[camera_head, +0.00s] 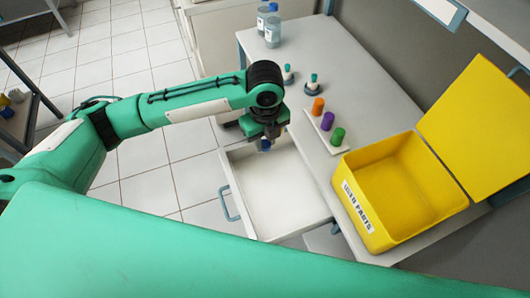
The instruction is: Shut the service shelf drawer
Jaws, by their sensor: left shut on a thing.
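The service shelf drawer (272,190) is pulled out from under the grey worktop, toward the left. Its white tray looks empty where I can see it. A blue handle (228,204) is on its front panel, with nothing touching it. My left gripper (265,143) points down over the drawer's far end. It is shut on a small blue thing (264,145), mostly hidden by the fingers. I cannot tell whether that thing touches the drawer. My right gripper is not in view.
A yellow bin (395,190) labelled "USED PARTS" stands open on the worktop (335,75). A white rack holds orange, purple and green pieces (327,124). Two small teal-topped items (312,84) and two bottles (271,28) stand behind. Tiled floor is clear left of the drawer.

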